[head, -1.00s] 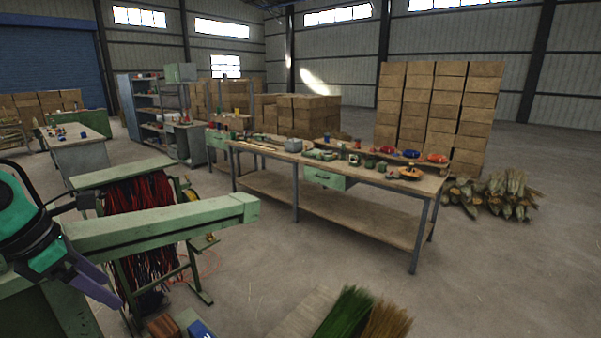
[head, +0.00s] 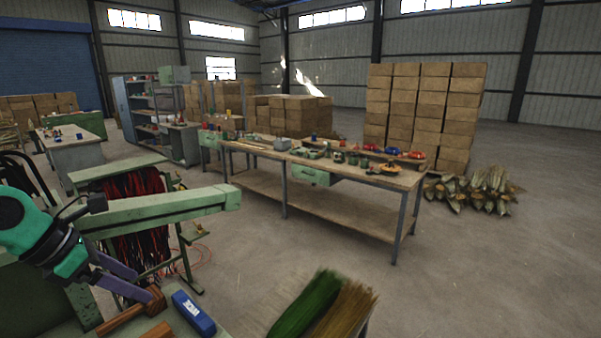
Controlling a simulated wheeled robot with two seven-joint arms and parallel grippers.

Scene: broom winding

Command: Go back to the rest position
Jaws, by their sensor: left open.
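My left gripper (head: 143,284) is at the lower left, with teal and black links and two purple fingers. The fingers are apart, with their tips close to a brown wooden-handled tool (head: 135,312) on the green bench. Whether they touch it I cannot tell. I see nothing held between them. My right gripper is out of view.
A green machine beam (head: 160,208) crosses just behind my left gripper. A blue item (head: 193,313) lies right of the wooden tool. Green bristles (head: 305,305) and tan bristles (head: 345,310) stand at the bottom.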

